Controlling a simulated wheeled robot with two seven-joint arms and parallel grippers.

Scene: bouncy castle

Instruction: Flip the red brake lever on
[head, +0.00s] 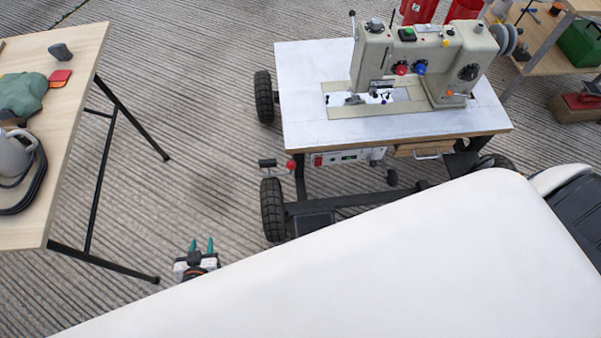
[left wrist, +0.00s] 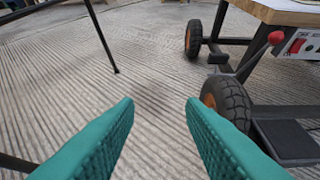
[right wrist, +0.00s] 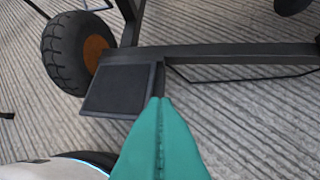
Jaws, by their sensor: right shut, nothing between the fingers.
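The red brake lever (head: 291,165) shows as a round red knob on a short dark stem, at the front left of the sewing machine cart beside its control panel. It also shows at the upper right of the left wrist view (left wrist: 276,37). My left gripper (head: 201,246) is open and empty, low over the floor, left of and nearer than the lever. Its teal fingers stand well apart in the left wrist view (left wrist: 160,102). My right gripper (right wrist: 162,100) is shut and empty near a dark pedal plate; it is hidden in the head view.
The cart's white top (head: 305,85) carries a sewing machine (head: 425,65). A black wheel (head: 272,208) and the pedal (right wrist: 118,90) sit low at the cart's front. A wooden table (head: 75,95) stands at left. Bare ribbed floor (head: 205,130) lies between table and cart.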

